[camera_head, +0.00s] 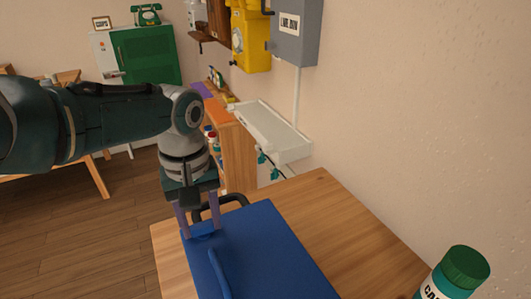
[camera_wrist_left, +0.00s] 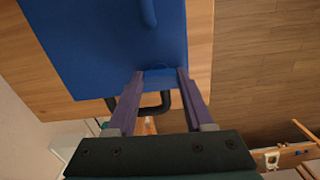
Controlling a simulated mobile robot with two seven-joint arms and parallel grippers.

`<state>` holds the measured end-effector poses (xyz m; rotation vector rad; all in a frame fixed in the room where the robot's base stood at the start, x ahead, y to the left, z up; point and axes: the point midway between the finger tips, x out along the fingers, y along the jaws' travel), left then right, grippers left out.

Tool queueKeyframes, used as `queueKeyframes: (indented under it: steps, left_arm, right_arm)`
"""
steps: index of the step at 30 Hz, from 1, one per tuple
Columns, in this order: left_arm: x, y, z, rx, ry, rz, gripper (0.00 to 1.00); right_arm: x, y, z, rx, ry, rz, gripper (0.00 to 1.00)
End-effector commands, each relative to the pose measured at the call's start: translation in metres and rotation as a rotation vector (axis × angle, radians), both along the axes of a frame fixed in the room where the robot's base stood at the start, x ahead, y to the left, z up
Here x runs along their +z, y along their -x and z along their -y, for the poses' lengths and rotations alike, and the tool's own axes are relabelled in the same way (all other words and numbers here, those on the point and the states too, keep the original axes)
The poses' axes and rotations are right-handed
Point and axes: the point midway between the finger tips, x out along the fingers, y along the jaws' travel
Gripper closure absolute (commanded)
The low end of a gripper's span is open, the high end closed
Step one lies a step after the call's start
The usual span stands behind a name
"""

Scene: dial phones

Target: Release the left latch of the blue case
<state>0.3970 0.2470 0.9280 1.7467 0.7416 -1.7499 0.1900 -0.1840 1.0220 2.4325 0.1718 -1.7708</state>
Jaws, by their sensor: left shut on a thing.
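The blue case (camera_head: 262,250) lies on the wooden table, and its blue top also fills the upper left of the left wrist view (camera_wrist_left: 95,45). A dark handle (camera_head: 235,199) sticks out from the case's far edge. My left gripper (camera_head: 200,232) reaches down at that edge, beside the handle. In the left wrist view its purple fingers (camera_wrist_left: 160,74) stand on both sides of a small blue latch (camera_wrist_left: 160,76) at the edge and are shut on it. The fingers partly hide the latch in the head view. My right gripper is not in view.
The wooden table (camera_head: 330,220) has free room right of the case. A green-capped jar (camera_head: 455,274) stands at the lower right. A white tray or sink (camera_head: 265,130) and a yellow phone (camera_head: 250,40) are along the wall beyond.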

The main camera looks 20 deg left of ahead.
Motion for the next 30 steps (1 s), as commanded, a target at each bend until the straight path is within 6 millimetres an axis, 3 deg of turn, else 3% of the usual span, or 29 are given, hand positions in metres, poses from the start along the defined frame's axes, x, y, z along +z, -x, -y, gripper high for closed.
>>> queueKeyframes:
  steps: [21, 22, 30]
  left_arm:
    - [0.0001, -0.0007, -0.0004, 0.079, -0.001, 0.002, 1.0]
    - [0.0001, -0.0008, -0.0005, 0.079, -0.001, 0.002, 0.47]
    - [0.0002, -0.0006, -0.0004, 0.077, -0.001, 0.002, 0.18]
  right_arm:
    - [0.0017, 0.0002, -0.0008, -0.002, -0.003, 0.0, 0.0]
    - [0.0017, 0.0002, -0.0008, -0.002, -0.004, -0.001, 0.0]
    - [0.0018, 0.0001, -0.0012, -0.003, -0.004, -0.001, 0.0]
